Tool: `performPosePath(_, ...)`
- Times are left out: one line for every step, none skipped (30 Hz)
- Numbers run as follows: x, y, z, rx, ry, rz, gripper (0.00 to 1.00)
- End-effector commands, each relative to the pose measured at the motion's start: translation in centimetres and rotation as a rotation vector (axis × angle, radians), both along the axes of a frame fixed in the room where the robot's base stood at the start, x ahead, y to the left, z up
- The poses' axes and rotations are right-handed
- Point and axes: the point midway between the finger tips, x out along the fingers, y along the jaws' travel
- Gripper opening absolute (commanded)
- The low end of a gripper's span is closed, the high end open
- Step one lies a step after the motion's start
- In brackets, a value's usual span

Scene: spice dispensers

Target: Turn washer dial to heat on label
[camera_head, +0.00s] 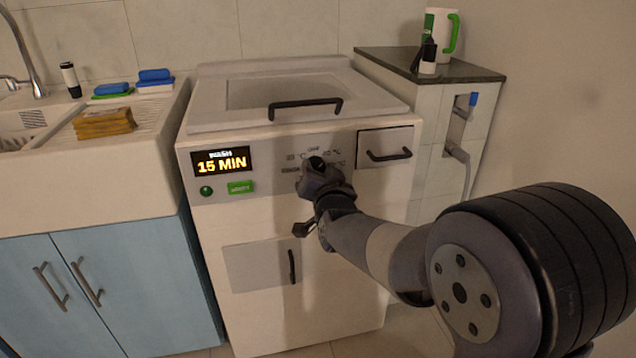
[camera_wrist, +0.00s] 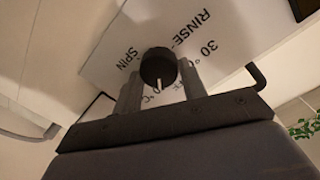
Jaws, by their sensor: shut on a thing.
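The washer dial (camera_wrist: 158,67) is a round black knob with a white pointer mark. In the wrist view the mark points toward the bottom of the picture, at partly hidden lettering. My gripper (camera_wrist: 160,80) has one finger on each side of the dial and is shut on it. In the head view my gripper (camera_head: 316,175) is at the washer's control panel and covers much of the dial. In the wrist view "RINSE", "SPIN" and "30°" are readable around the dial. Other labels are behind the fingers, and I cannot read a heat label.
The washer (camera_head: 300,215) has a lit display (camera_head: 221,162) reading "WASH 15 MIN", a green button (camera_head: 241,187) and a small drawer (camera_head: 385,148) with a black handle beside the dial. A sink counter (camera_head: 150,125) stands left, a tiled cabinet (camera_head: 430,165) right.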

Motion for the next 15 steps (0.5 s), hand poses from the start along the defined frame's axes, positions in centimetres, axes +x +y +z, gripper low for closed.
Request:
performPosePath(0.02, -0.05, -0.28, 0.025, 0.006, -0.001, 0.17)
performPosePath(0.01, -0.05, -0.26, 0.039, 0.01, 0.0, 0.17)
performPosePath(0.01, -0.05, -0.23, 0.056, 0.015, 0.0, 0.17)
performPosePath(0.02, -0.06, -0.22, 0.068, 0.018, 0.0, 0.17)
performPosePath(0.02, -0.06, -0.22, 0.078, 0.022, 0.0, 0.17)
performPosePath(0.02, -0.06, -0.21, 0.09, 0.026, 0.0, 0.17)
performPosePath(0.03, -0.06, -0.2, 0.098, 0.028, 0.0, 0.17)
performPosePath(0.03, -0.06, -0.17, 0.105, 0.031, 0.0, 0.17)
performPosePath(0.03, -0.07, -0.13, 0.114, 0.033, 0.0, 0.17)
performPosePath(0.03, -0.07, -0.11, 0.118, 0.034, -0.001, 0.17)
performPosePath(0.03, -0.07, -0.09, 0.122, 0.035, -0.001, 0.17)
performPosePath(0.03, -0.06, -0.06, 0.126, 0.037, -0.001, 0.17)
performPosePath(0.03, -0.06, -0.05, 0.129, 0.037, -0.001, 0.17)
performPosePath(0.04, -0.07, -0.03, 0.131, 0.038, -0.001, 0.17)
performPosePath(0.04, -0.06, -0.02, 0.133, 0.038, -0.001, 0.17)
